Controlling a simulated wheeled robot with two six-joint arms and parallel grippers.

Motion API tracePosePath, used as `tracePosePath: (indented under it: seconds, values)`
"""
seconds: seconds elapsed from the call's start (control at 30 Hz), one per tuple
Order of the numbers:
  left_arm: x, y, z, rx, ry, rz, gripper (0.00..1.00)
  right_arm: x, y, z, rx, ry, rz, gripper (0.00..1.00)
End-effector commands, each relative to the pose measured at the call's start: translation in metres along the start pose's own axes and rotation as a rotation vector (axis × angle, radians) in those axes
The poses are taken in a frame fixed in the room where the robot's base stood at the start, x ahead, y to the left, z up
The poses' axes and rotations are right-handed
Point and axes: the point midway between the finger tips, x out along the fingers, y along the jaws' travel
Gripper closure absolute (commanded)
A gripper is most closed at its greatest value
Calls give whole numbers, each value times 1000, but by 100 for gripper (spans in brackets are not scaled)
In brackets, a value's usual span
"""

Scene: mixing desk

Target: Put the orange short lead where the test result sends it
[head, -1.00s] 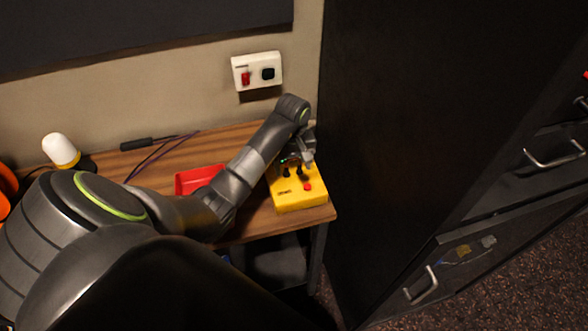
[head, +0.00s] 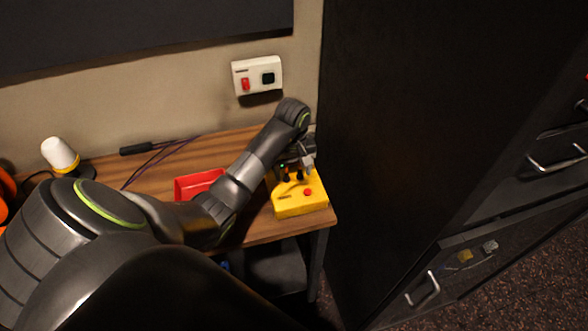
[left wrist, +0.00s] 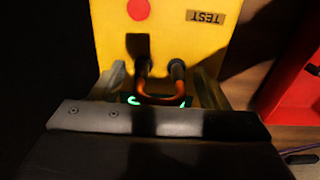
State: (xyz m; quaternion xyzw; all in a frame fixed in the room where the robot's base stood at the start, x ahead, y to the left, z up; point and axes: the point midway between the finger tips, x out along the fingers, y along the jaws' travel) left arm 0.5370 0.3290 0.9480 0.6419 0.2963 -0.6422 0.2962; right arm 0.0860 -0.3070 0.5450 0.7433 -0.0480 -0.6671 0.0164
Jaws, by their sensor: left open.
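The yellow test box (head: 300,206) stands at the right end of the wooden desk, with a red button and a "TEST" label. The orange short lead (left wrist: 160,99) shows in the left wrist view as a small loop with two dark plugs in or at the box's top face. Green lit marks show behind the loop, partly hidden by my gripper. My left gripper (left wrist: 161,86) is open, with one finger on each side of the lead; it also shows over the box in the head view (head: 303,158). My right gripper is not in view.
A red tray (head: 180,186) sits left of the box, partly behind my left arm. A wall plate (head: 257,76) is above. A tall black cabinet (head: 400,130) closes off the right; an open drawer is below.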

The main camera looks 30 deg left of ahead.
Motion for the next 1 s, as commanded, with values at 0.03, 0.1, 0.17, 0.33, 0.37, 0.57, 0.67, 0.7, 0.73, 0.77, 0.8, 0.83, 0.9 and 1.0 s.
tracePosePath:
  seconds: [0.03,0.1,0.17,0.33,0.37,0.57,0.67,0.7,0.73,0.77,0.8,0.83,0.9,1.0]
  values:
    - [0,0,0,0,0,0,31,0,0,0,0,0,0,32]
    - [0,0,0,0,0,0,31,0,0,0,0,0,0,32]
    - [0,0,0,0,0,0,31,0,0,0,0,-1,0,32]
    - [0,0,0,0,0,0,31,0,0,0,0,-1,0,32]
    - [0,0,0,0,0,0,31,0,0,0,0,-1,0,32]
    - [1,0,0,0,0,0,31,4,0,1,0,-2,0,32]
    - [0,0,0,0,0,0,31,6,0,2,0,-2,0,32]
    - [0,0,0,0,0,0,31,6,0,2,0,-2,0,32]
    - [0,0,0,0,0,0,31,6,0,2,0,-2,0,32]
    - [0,0,0,0,0,0,31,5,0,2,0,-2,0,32]
    - [0,0,0,0,0,0,31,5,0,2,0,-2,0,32]
    - [0,0,0,0,0,0,31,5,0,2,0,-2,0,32]
    - [0,0,0,0,0,0,31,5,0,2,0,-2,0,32]
    - [0,0,0,0,0,0,44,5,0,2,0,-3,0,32]
